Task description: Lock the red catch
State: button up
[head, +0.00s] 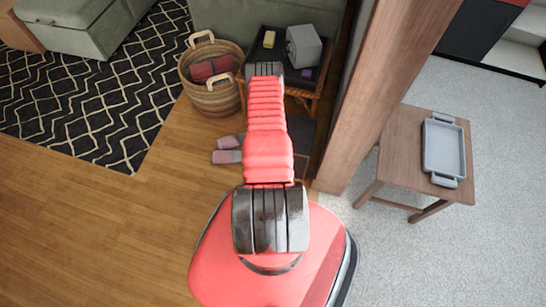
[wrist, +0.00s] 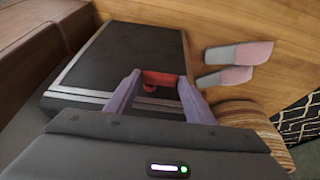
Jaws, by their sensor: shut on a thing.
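The red catch (wrist: 160,78) shows in the wrist view at the near edge of a black case (wrist: 125,55) with silver trim. My gripper (wrist: 160,80) has its purple fingers on either side of the catch and is shut on it. A smaller red piece shows just below the catch, between the fingers. I cannot tell whether the catch is locked. In the head view my red arm hides the catch and most of my gripper.
Pink-and-grey slippers (head: 228,150) lie on the floor left of my arm. A wicker basket (head: 212,100) stands behind them. A dark side table (head: 262,50) holds a grey box (head: 304,46). A wooden post (head: 375,95) rises right of my arm; a stool (head: 400,150) holds a tray (head: 443,150).

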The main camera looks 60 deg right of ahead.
jog(key=c, duration=0.3)
jog(key=shift+s+r+t, duration=0.1)
jog(key=shift+s+t, duration=0.1)
jog(key=shift+t, duration=0.3)
jog(key=shift+s+d+f+m+t+y, duration=0.15)
jog(key=shift+s+m+t, duration=0.35)
jog(key=shift+t, duration=1.15)
jog(key=shift+s+d+m+t+y, duration=0.15)
jog(key=shift+s+m+t+y, duration=0.3)
jog(key=shift+t, duration=1.15)
jog(key=shift+s+d+f+m+t, duration=0.15)
jog(key=shift+s+m+t, duration=0.35)
jog(key=shift+t, duration=1.15)
jog(key=shift+s, duration=0.15)
jog(key=shift+d, duration=0.1)
